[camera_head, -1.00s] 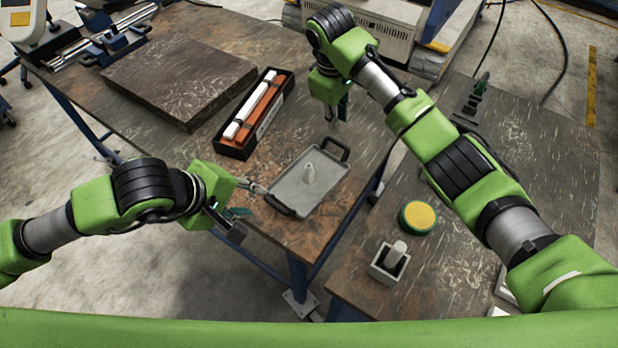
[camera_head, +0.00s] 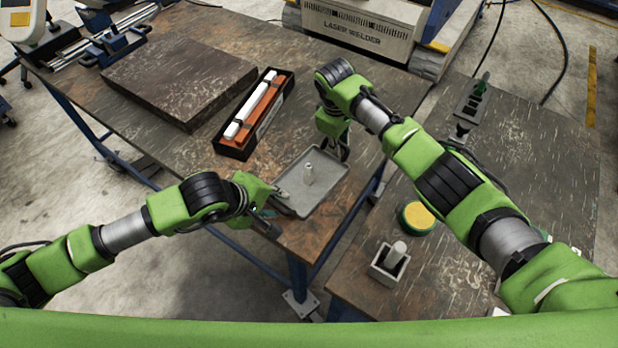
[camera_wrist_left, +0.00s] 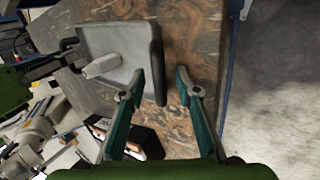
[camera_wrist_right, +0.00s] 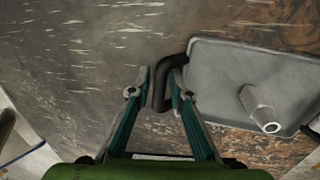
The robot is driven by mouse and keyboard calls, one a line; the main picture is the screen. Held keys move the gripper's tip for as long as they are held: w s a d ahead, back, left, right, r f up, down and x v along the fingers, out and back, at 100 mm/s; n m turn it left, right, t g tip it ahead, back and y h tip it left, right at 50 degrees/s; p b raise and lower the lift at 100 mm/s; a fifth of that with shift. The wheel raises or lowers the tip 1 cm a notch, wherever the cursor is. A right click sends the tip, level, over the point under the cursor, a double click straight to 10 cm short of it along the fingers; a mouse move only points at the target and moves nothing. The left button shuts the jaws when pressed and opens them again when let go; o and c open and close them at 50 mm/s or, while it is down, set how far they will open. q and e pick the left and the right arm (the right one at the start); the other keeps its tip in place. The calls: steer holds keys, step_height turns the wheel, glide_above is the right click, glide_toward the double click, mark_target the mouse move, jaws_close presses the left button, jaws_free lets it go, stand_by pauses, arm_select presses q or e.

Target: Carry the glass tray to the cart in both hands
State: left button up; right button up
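The grey tray (camera_head: 318,192) lies flat on the brown table. A pale upright piece (camera_head: 309,174) stands on it, also seen in the left wrist view (camera_wrist_left: 102,66) and right wrist view (camera_wrist_right: 262,115). Dark handles stand at opposite ends. My left gripper (camera_head: 279,195) is at the near-left handle. Its fingers (camera_wrist_left: 158,83) are open, with that handle (camera_wrist_left: 159,75) between them. My right gripper (camera_head: 338,152) is at the far-right handle. Its fingers (camera_wrist_right: 160,82) are open on either side of that handle (camera_wrist_right: 160,85). Contact is unclear in both wrist views.
A black box (camera_head: 232,147) with white and orange bars lies beyond the tray, near a dark slab (camera_head: 180,78). The right-hand table (camera_head: 450,270) holds a yellow-topped green tin (camera_head: 417,216) and a grey square holder (camera_head: 388,264). A gap separates the tables.

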arm_select(q)
steer(key=shift+c, duration=0.3)
arm_select(e)
steer(key=shift+c, duration=0.4)
arm_select(q)
jaws_close()
arm_select(e)
jaws_close()
arm_select(q)
steer(key=shift+r, duration=0.1)
arm_select(e)
steer(key=shift+r, duration=0.1)
